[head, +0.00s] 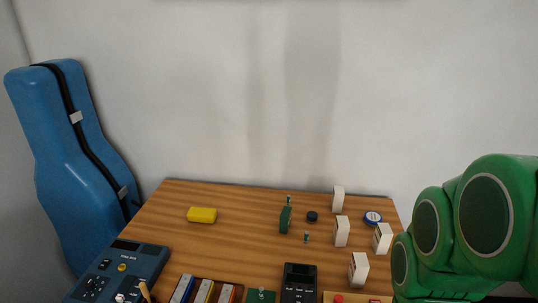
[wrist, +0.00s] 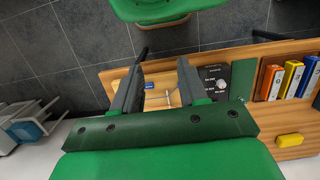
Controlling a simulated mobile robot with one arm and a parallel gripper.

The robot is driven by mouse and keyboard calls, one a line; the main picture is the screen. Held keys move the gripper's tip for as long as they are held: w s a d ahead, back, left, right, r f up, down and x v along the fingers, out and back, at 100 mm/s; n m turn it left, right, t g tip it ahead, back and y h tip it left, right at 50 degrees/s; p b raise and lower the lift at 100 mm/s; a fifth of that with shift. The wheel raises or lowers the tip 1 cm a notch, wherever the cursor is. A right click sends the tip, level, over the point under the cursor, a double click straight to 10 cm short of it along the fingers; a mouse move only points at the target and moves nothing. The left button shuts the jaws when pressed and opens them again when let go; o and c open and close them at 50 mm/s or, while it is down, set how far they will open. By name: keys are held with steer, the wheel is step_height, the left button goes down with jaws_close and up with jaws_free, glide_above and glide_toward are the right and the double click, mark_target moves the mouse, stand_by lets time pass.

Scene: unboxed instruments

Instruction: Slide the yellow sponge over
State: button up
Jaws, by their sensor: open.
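The yellow sponge (head: 202,215) lies flat on the left back part of the wooden table (head: 250,215). It also shows in the wrist view as a yellow block (wrist: 290,140) at the right edge, well to the right of my fingers. My gripper (wrist: 162,68) is open, with two dark fingers apart and no object held between them. It is away from the sponge, around the table's edge. In the head view only my green arm shows at the right, and my gripper is out of sight.
Several white boxes (head: 342,231), a green box (head: 285,219) and a dark round item (head: 312,216) stand right of the sponge. A blue device (head: 120,270) and coloured binders (head: 207,292) line the front. A blue instrument case (head: 75,150) stands left. The table around the sponge is clear.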

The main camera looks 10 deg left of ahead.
mark_target(209, 212)
stand_by(0.5)
